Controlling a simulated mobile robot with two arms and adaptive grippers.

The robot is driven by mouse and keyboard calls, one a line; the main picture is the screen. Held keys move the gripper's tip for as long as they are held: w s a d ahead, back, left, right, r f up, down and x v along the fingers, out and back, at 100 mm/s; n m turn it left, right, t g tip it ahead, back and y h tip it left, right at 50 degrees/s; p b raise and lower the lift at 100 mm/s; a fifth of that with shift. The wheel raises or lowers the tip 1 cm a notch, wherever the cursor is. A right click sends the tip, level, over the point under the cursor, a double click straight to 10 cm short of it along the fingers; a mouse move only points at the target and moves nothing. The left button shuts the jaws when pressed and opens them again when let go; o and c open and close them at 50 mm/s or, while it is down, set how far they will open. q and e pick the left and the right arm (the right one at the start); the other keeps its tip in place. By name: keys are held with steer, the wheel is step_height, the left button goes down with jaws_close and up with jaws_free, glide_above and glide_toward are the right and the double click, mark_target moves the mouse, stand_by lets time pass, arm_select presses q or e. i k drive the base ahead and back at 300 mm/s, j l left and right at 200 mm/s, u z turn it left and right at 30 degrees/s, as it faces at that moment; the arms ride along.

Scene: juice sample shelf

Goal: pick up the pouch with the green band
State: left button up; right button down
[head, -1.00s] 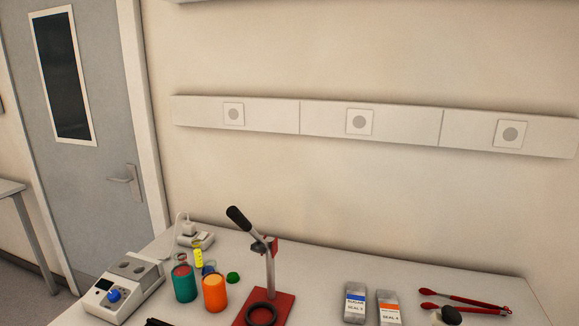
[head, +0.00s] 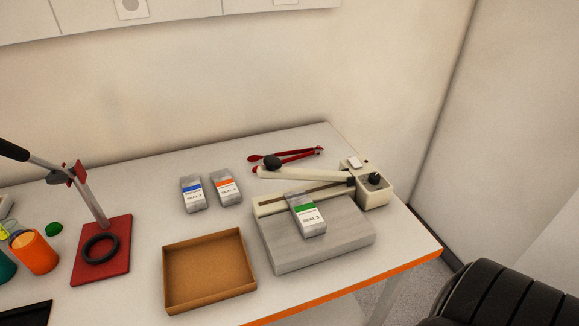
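The pouch with the green band (head: 307,214) is silvery with a white label. It lies on the grey plate of the sealer (head: 335,243), across the sealing bar, under or close to the raised-looking cream arm. The sealer arm (head: 310,172) has a black knob at its left end. A pouch with a blue band (head: 193,194) and a pouch with an orange band (head: 226,187) lie side by side on the table to the left. Neither of my grippers is in view.
An open brown tray (head: 166,286) stands at the front of the table (head: 140,210). Red tongs (head: 290,157) lie behind the sealer. A red press stand (head: 115,265) and an orange container (head: 34,253) are at the left. A black ribbed object (head: 500,300) is at lower right.

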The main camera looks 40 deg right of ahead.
mark_target(309, 218)
steer(key=z, duration=1.3)
steer(key=j+z, duration=0.35)
steer(key=j, duration=0.2)
